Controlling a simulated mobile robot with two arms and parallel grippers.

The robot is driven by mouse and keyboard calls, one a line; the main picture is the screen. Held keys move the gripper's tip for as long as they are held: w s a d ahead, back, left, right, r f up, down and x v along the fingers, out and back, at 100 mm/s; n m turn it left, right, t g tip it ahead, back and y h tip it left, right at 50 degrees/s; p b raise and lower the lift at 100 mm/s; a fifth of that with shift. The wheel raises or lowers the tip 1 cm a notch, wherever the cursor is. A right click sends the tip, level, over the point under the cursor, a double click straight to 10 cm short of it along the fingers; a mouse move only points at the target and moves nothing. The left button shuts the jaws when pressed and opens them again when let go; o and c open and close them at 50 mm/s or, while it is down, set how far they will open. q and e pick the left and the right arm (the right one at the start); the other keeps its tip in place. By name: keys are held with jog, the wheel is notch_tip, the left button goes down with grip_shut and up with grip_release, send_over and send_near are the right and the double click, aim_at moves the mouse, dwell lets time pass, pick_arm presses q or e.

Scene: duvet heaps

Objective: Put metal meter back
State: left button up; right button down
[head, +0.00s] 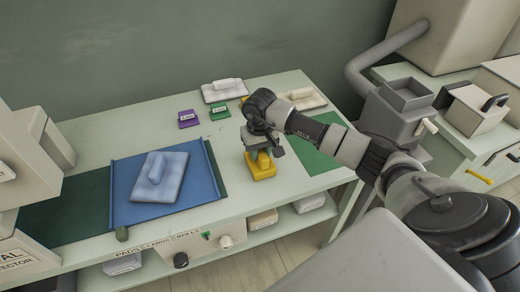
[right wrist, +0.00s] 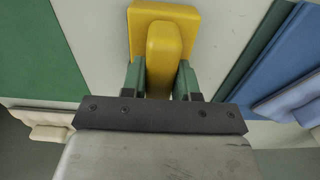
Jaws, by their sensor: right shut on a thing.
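A yellow block with a raised grip bar (head: 261,168) is at the table's front middle, between the blue mat and the right green mat. My right gripper (head: 264,150) comes down on it from above. In the right wrist view the green fingers (right wrist: 160,82) are shut on both sides of the yellow bar (right wrist: 164,48). I cannot tell whether the block rests on the table or is slightly raised. No object is plainly marked as the metal meter. My left gripper is not in view.
A blue mat (head: 122,187) bears a pale blue pad (head: 158,177). Purple (head: 188,118) and green (head: 220,112) blocks and a white pad (head: 224,91) stand farther back. The right green mat (head: 318,158) has bare room. A grey machine (head: 398,110) stands at right.

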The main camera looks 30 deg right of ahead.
jog(key=shift+f, duration=0.15)
jog(key=c, duration=0.8)
grip_release()
jog(key=shift+c, duration=0.2)
jog(key=shift+r, duration=0.3)
notch_tip(320, 180, up, 12)
jog(key=b, duration=0.2)
jog(key=shift+f, duration=0.15)
